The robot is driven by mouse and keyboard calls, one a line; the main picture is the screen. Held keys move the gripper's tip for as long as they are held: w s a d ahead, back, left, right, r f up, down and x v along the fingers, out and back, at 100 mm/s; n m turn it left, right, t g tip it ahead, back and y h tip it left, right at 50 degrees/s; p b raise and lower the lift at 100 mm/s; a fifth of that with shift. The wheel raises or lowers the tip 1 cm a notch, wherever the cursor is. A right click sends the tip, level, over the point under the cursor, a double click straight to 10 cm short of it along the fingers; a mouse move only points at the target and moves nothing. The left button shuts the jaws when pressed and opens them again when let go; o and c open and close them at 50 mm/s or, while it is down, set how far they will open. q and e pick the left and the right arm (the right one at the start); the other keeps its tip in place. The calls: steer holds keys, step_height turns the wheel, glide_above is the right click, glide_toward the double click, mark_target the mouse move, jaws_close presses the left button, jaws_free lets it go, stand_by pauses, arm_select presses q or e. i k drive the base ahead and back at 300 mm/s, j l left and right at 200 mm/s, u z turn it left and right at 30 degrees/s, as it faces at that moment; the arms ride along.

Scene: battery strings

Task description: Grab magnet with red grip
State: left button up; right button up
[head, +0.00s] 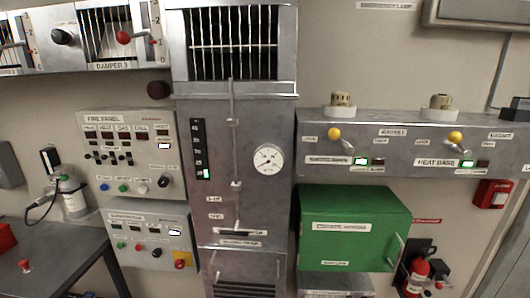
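A small red object (25,266) stands on the dark table at the lower left. It may be the magnet with the red grip, but it is too small to tell for certain. It stands apart from the things around it. Neither of my grippers is in view, so I cannot see their position or whether they hold anything.
The table (70,250) also bears a bottle (73,197) with a black hose and a red box (5,239). Control panels (133,150), a tall metal cabinet (270,120) and a green box (353,228) line the wall. A fire extinguisher (416,277) hangs at the lower right.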

mark_target(24, 263)
steer(key=u, duration=1.85)
